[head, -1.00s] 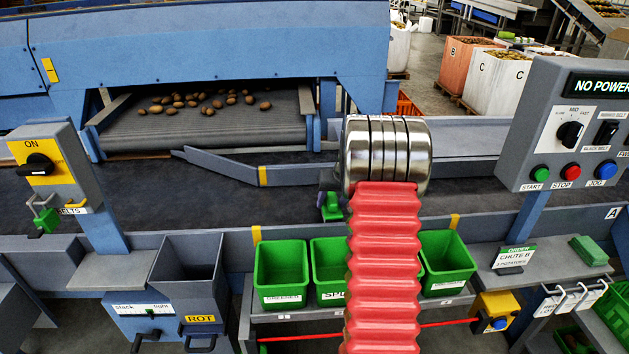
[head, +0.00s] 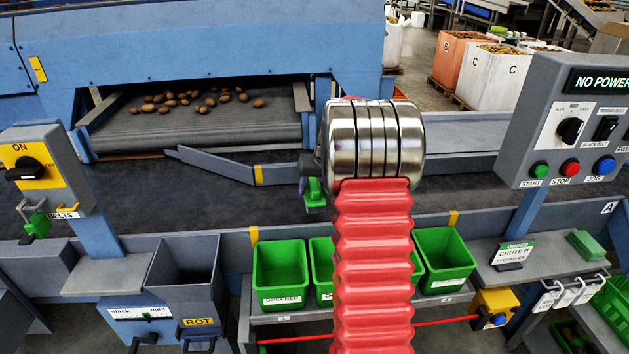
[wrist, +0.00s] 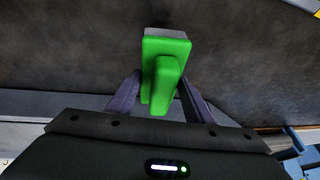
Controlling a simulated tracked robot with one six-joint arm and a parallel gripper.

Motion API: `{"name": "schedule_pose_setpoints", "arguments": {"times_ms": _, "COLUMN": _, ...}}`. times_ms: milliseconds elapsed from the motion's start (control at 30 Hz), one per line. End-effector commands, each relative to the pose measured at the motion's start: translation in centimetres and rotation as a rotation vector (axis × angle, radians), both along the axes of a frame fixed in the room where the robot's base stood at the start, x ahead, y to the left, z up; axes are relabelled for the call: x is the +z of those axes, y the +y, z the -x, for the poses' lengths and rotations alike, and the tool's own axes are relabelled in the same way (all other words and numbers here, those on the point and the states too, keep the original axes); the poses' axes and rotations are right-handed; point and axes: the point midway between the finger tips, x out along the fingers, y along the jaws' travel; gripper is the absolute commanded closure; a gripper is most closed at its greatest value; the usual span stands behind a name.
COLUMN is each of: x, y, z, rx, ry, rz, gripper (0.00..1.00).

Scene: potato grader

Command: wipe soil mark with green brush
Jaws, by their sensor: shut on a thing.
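The green brush (head: 314,192) is in my gripper (head: 311,168), over the dark belt just left of my arm. My arm hides most of the gripper in the head view. In the wrist view the brush (wrist: 170,50) shows a green handle and block, with a grey edge at its far end. The two dark fingers of my gripper (wrist: 160,88) are shut on it from both sides. Dark belt (wrist: 75,60) lies beyond the brush; I cannot tell whether they touch. I cannot pick out a soil mark on the mottled belt.
Potatoes (head: 195,100) lie on the roller bed behind the belt. A slanted blue-grey guide bar (head: 215,168) reaches over the belt. Green bins (head: 281,277) stand in front. A switch box (head: 35,165) is at left, a control panel (head: 570,130) at right.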

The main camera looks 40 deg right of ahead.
Motion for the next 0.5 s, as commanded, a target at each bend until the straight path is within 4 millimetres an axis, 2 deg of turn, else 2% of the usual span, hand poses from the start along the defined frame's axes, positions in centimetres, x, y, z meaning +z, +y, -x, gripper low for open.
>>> {"name": "schedule_pose_setpoints", "arguments": {"times_ms": 300, "x": 2.8, "y": 0.2, "z": -0.3, "rx": 0.006, "ry": -0.002, "rz": 0.003, "gripper": 0.81}}
{"name": "schedule_pose_setpoints", "arguments": {"times_ms": 500, "x": 3.1, "y": 0.4, "z": -0.3, "rx": 0.007, "ry": 0.0, "rz": 0.001, "gripper": 0.81}}
